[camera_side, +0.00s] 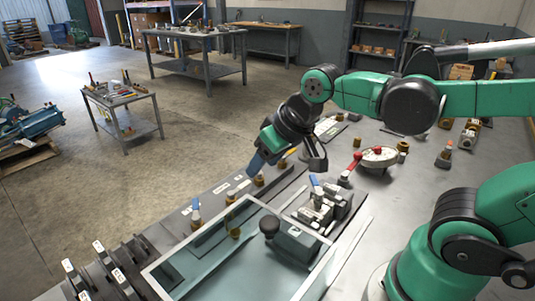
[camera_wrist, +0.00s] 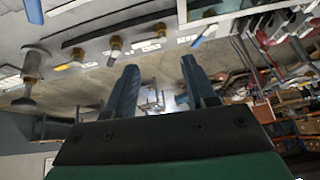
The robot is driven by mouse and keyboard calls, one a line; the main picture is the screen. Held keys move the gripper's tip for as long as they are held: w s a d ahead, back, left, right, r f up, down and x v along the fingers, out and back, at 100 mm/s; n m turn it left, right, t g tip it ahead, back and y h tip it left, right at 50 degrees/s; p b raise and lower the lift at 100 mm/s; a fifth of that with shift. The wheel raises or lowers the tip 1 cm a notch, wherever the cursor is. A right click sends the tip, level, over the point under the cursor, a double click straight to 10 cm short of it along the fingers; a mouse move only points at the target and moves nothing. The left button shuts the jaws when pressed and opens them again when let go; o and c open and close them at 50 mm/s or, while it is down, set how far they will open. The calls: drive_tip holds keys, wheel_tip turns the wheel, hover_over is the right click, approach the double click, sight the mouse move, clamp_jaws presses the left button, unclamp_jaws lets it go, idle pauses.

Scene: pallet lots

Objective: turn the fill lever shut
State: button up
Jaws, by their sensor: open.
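Several levers show, and I cannot read which is the fill lever. In the side view a blue-handled lever (camera_side: 196,206) stands on the grey rail at the left, and a red-handled lever (camera_side: 352,166) stands near a round flanged part. My gripper (camera_side: 287,167) is above the bench, its fingers apart with nothing between them. In the wrist view my gripper (camera_wrist: 159,68) is open and empty. A row of brass valves (camera_wrist: 116,46) with small handles lies beyond the fingers, apart from them. A blue lever (camera_wrist: 205,35) shows at upper right.
A glass-walled tray (camera_side: 172,284) with a black knob fills the front of the bench. A metal clamp block (camera_side: 325,207) stands beside it. A small cart (camera_side: 128,112) and a workbench (camera_side: 190,38) stand behind on open floor.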

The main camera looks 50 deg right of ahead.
drive_tip(key=shift+s+d+f+n+t, duration=0.2)
drive_tip(key=shift+s+f, duration=0.15)
drive_tip(key=shift+s, duration=0.15)
drive_tip(key=shift+s+d+f+n+t, duration=0.1)
drive_tip(key=shift+s+d+f+t, duration=0.1)
drive_tip(key=shift+s+f, duration=0.2)
drive_tip(key=shift+r, duration=0.1)
drive_tip(key=m+g, duration=0.7)
hover_over(195, 203)
wheel_tip(195, 203, down, 3)
drive_tip(key=shift+s+d+r, duration=0.15)
drive_tip(key=shift+f, duration=3.05)
clamp_jaws()
